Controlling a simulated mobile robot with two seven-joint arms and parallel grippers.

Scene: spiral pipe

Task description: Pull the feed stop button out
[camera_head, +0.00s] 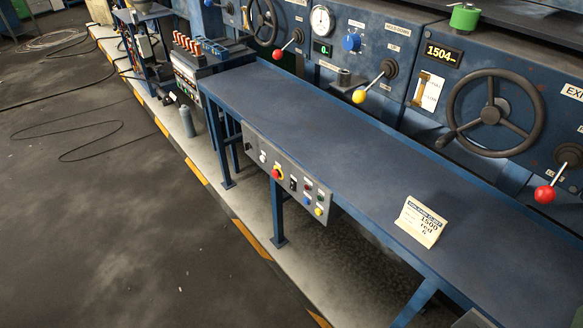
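A grey control panel (250,139) hangs on the front edge of the blue bench. A red mushroom button (277,174) with yellow around it sits near the panel's middle; it is the only large stop-type button there. Its label is too small to read, and I cannot tell if it is pressed in or out. Smaller buttons and switches lie on both sides of it, with a yellow button (318,211) near the right end. Neither of my grippers is in view.
The blue bench top (300,118) is mostly clear, with a paper card (421,222) standing on it. Behind it is a blue machine with a black handwheel (490,112) and red and yellow ball levers. A grey bottle (187,121) stands below. The dark floor (110,220) at left has cables.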

